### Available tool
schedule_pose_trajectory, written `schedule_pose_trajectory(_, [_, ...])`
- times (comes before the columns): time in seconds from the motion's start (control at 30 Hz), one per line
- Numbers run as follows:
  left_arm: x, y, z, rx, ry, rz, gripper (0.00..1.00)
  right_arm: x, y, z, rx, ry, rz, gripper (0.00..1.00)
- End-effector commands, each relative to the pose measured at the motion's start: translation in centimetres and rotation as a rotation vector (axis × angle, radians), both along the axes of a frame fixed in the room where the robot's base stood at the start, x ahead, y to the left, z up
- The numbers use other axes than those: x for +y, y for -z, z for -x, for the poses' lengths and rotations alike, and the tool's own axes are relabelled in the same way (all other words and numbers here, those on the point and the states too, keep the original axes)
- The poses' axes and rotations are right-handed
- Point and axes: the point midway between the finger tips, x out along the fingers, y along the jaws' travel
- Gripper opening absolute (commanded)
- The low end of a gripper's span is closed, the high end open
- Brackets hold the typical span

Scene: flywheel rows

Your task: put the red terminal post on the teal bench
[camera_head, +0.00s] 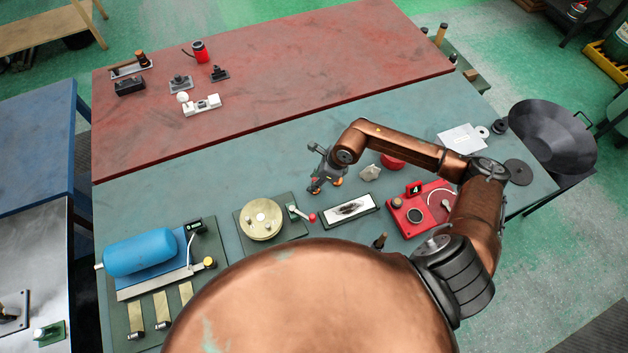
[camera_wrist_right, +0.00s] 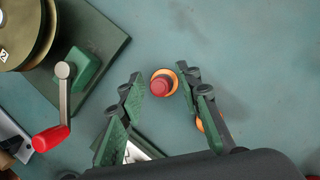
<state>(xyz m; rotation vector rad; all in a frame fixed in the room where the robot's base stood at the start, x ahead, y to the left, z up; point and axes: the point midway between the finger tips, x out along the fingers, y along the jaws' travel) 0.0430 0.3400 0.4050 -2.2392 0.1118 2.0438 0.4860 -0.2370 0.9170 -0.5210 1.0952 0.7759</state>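The red terminal post (camera_wrist_right: 160,84), a red cap with an orange ring, shows in the right wrist view between my right gripper's fingertips, nearer the right finger. It appears to stand upright on the teal bench (camera_head: 250,152). My right gripper (camera_head: 326,187) is low over the bench, its fingers apart; in the wrist view the fingers (camera_wrist_right: 160,75) flank the post with gaps. In the head view small orange-red bits show at the fingertips, and the post is hard to make out. A second orange piece (camera_wrist_right: 200,123) is partly hidden behind the right finger. My left gripper is not in view.
A brass wheel (camera_head: 261,219) with a red-knobbed crank (camera_head: 299,212) stands left of the gripper. A framed white plate (camera_head: 350,209) and a red box (camera_head: 422,208) lie to the right. A blue cylinder (camera_head: 140,252) is farther left. The red bench (camera_head: 300,70) lies behind.

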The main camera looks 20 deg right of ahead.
Motion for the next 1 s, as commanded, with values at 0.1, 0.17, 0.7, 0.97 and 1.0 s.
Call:
schedule_pose_trajectory(0.1, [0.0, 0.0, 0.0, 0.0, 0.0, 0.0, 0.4, 0.0, 0.0, 0.0, 0.0, 0.0, 0.0, 0.31])
schedule_pose_trajectory(0.17, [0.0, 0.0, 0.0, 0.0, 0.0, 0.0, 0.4, 0.0, 0.0, 0.0, 0.0, 0.0, 0.0, 0.31])
schedule_pose_trajectory(0.7, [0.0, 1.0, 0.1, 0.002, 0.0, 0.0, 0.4, -2.4, -7.2, 1.8, -0.002, 0.001, 0.004, 0.31])
schedule_pose_trajectory(0.97, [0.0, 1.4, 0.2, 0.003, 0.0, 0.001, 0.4, -3.4, -10.7, 2.7, -0.001, 0.001, 0.002, 0.31])
schedule_pose_trajectory(1.0, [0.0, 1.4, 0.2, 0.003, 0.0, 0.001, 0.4, -3.5, -10.9, 2.8, 0.0, 0.0, 0.001, 0.31])
